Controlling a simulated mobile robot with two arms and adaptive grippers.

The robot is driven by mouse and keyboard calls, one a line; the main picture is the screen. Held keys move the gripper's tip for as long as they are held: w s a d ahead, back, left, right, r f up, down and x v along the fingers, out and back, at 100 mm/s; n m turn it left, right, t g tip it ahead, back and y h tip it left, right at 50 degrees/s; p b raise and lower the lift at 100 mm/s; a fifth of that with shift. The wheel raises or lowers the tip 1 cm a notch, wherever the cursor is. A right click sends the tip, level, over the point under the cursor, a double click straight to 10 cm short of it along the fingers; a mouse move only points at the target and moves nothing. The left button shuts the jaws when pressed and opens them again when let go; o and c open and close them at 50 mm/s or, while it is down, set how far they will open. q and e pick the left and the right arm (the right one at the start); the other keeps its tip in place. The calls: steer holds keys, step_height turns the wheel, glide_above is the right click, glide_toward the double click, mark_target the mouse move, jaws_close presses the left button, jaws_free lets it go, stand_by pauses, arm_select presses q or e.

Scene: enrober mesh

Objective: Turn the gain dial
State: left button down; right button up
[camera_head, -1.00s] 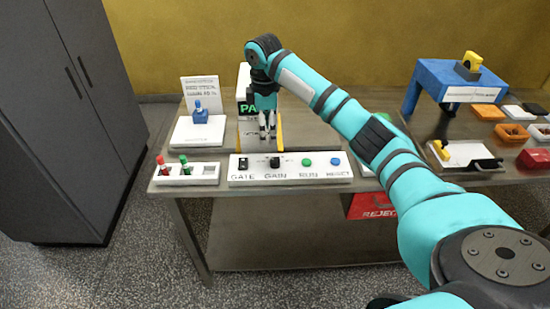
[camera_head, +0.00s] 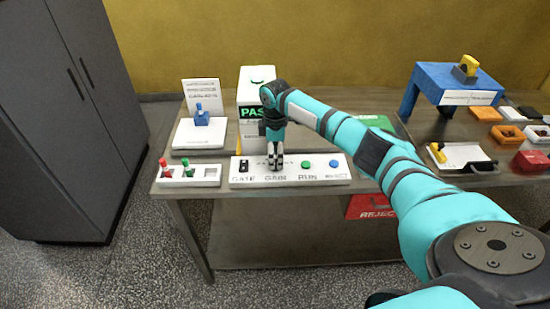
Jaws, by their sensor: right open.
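The white control panel (camera_head: 330,176) lies along the front of the table, marked GATE, GAIN, RUN and one more label. The gain dial, a dark knob above the GAIN label (camera_head: 275,179), is now mostly hidden behind my right gripper. My right gripper (camera_head: 276,165) points straight down at the dial's place with its fingers open. I cannot tell whether its fingers touch the dial. My left gripper is not in view.
A black gate switch (camera_head: 243,166) is left of the gripper; a green button (camera_head: 306,164) and a blue button (camera_head: 334,163) are right. A rack (camera_head: 207,175) with red and green pieces stands at left. A white PASS box (camera_head: 257,82) stands behind.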

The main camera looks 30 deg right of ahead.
steer(key=shift+f, duration=1.3)
jaws_close()
steer(key=shift+a+r+m+p, duration=0.1)
steer(key=shift+r+m+p, duration=0.05)
steer(key=shift+m+p, duration=1.2)
steer(key=m+p, duration=0.1)
steer(key=m, duration=0.2)
steer(key=shift+p, duration=0.4)
steer(key=shift+m+p, duration=0.45)
steer(key=shift+m, duration=0.7)
jaws_free()
